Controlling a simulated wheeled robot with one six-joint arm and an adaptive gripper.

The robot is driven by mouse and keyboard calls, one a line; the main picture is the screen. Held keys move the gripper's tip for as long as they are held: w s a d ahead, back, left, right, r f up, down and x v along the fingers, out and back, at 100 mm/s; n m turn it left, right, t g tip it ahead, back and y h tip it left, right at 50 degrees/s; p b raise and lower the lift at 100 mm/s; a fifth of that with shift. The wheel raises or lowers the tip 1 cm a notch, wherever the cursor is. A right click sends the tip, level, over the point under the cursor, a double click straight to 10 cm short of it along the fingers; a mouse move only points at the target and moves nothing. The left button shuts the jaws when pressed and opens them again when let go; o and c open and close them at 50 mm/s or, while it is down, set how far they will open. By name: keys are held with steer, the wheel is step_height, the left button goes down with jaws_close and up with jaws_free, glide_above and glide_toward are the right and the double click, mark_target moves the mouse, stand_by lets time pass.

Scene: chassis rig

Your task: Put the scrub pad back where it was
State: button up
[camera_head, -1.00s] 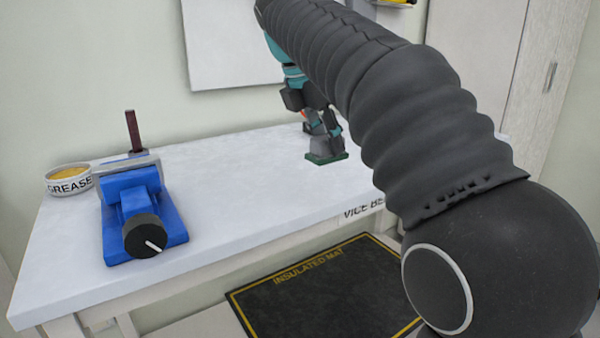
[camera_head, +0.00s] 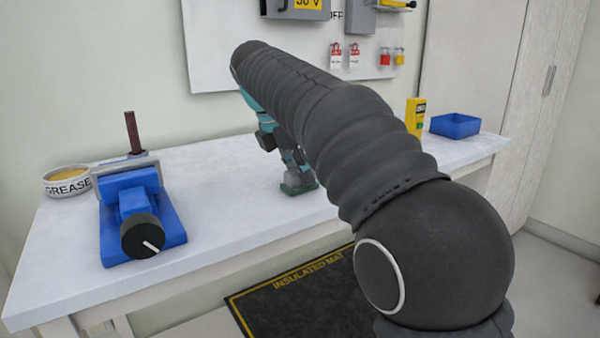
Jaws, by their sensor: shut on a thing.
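The scrub pad (camera_head: 299,189) is a flat dark green piece at the tip of my gripper (camera_head: 298,180). My gripper points down over the white bench (camera_head: 225,205), near its front edge and right of the blue vice. The fingers are shut on the pad. It is at or just above the bench top; I cannot tell whether it touches. My arm hides part of the bench behind and to the right.
A blue vice (camera_head: 140,210) holding a dark red bar (camera_head: 133,132) and a grease tin (camera_head: 68,181) stand at the left. A yellow meter (camera_head: 415,115) and a blue tray (camera_head: 455,125) stand at the right. An insulated mat (camera_head: 310,300) lies on the floor. The bench middle is clear.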

mark_target(287, 173)
steer(key=o, duration=1.1)
steer(key=shift+f, duration=0.1)
steer(key=shift+p+v, duration=0.5)
steer(key=shift+v, duration=3.4)
